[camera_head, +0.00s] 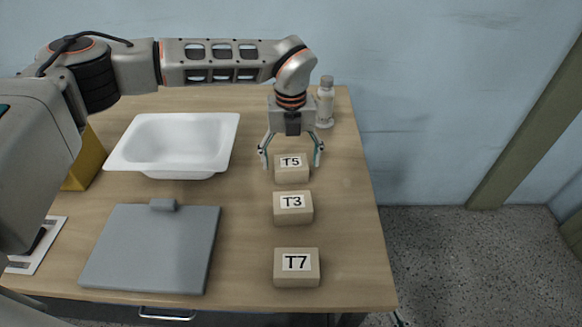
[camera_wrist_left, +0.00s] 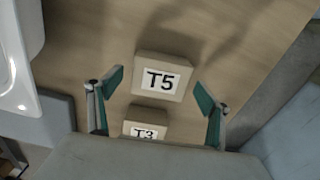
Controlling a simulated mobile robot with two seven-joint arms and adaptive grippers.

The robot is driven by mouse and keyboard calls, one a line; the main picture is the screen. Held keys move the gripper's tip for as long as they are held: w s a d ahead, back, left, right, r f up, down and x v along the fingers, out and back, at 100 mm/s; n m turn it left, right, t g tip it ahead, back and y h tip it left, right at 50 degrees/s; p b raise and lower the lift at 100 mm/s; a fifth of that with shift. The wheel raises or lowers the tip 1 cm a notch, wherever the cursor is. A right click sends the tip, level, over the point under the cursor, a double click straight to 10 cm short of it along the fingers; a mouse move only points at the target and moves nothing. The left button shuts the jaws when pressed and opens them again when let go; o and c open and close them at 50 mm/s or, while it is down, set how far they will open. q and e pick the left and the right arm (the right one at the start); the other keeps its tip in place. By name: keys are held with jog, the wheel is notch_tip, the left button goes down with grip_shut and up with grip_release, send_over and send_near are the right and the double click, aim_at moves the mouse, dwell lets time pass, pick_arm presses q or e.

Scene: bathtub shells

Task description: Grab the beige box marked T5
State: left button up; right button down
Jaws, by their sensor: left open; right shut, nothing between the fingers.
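The beige box marked T5 (camera_head: 291,175) is the farthest of three beige boxes near the table's right side. My left gripper (camera_head: 291,158) is open above it, with one finger on each side of the box and a gap to both. In the left wrist view the T5 box (camera_wrist_left: 163,62) shows ahead of and between the open fingertips of my left gripper (camera_wrist_left: 159,87). No contact is visible. The T3 box (camera_head: 293,216) stands just nearer than T5, and the T7 box (camera_head: 297,279) nearer still. My right gripper is not clearly seen.
A white bottle (camera_head: 325,105) stands behind T5, slightly right, close to the gripper. A white tub (camera_head: 125,155) and a grey slab (camera_head: 150,255) lie to the left. A yellow object (camera_head: 86,163) stands at the far left. The table's right edge is near the boxes.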

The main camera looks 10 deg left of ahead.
pick_arm(q)
jog(key=shift+f, duration=0.9)
jog(key=c, duration=1.3)
jog(key=shift+w+r, duration=0.1)
jog(key=shift+c, duration=0.2)
